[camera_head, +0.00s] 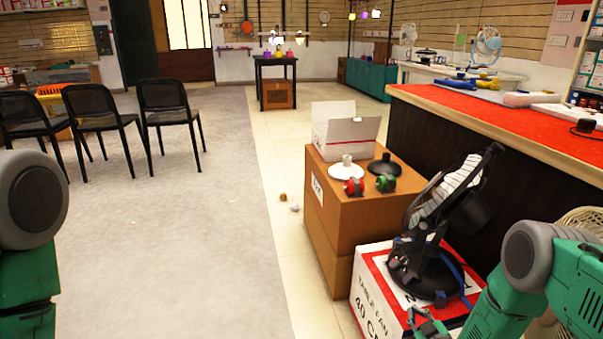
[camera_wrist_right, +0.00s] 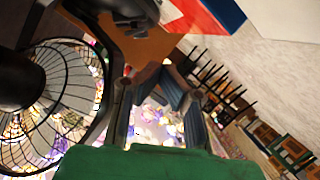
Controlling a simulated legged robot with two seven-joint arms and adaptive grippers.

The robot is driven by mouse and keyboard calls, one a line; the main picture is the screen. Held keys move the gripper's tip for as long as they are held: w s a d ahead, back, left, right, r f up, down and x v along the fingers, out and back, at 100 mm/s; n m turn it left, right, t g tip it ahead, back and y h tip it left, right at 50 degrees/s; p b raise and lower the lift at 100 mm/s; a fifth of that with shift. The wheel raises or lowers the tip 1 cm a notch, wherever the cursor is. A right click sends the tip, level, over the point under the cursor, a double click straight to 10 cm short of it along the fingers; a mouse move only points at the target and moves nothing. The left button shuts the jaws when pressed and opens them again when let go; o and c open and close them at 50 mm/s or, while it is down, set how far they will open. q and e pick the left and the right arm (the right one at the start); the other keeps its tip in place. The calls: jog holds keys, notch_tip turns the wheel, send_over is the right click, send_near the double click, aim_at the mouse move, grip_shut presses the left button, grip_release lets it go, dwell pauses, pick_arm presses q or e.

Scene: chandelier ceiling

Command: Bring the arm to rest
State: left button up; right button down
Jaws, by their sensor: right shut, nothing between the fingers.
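My right arm comes in from the lower right in the head view. Its gripper (camera_head: 428,322) is low in front of the fan box, near the bottom edge. In the wrist view the fingers of my right gripper (camera_wrist_right: 158,78) come together at the tips, with nothing held between them. A black table fan (camera_head: 440,235) stands tilted behind the gripper in the head view. Of my left arm only a green and grey link shows at the left edge; its gripper is out of view.
The fan stands on a white and red box (camera_head: 375,292). A brown carton (camera_head: 345,215) beside it bears an open white box (camera_head: 345,130) and small parts. A red-topped counter (camera_head: 470,108) runs along the right. Black chairs (camera_head: 100,112) stand far left; the grey floor between is clear.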

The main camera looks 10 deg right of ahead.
jog(key=s+a+f+m+g, duration=0.1)
jog(key=s+a+g, duration=0.25)
jog(key=s, duration=0.45)
jog(key=s+a+m+g+y, duration=0.1)
jog(key=s+a+g, duration=0.25)
jog(key=s, duration=0.35)
jog(key=s+a+f+m+g, duration=0.1)
jog(key=s+a+g, duration=0.25)
jog(key=s, duration=0.45)
jog(key=s+d+r+m+g+h, duration=0.15)
jog(key=s+r+g, duration=0.35)
jog(key=s, duration=0.9)
notch_tip(320, 180, up, 15)
jog(key=t+p, duration=0.1)
jog(key=p, duration=1.4)
jog(key=shift+r+y, duration=0.15)
jog(key=shift+y, duration=0.2)
jog(key=shift+w, duration=0.15)
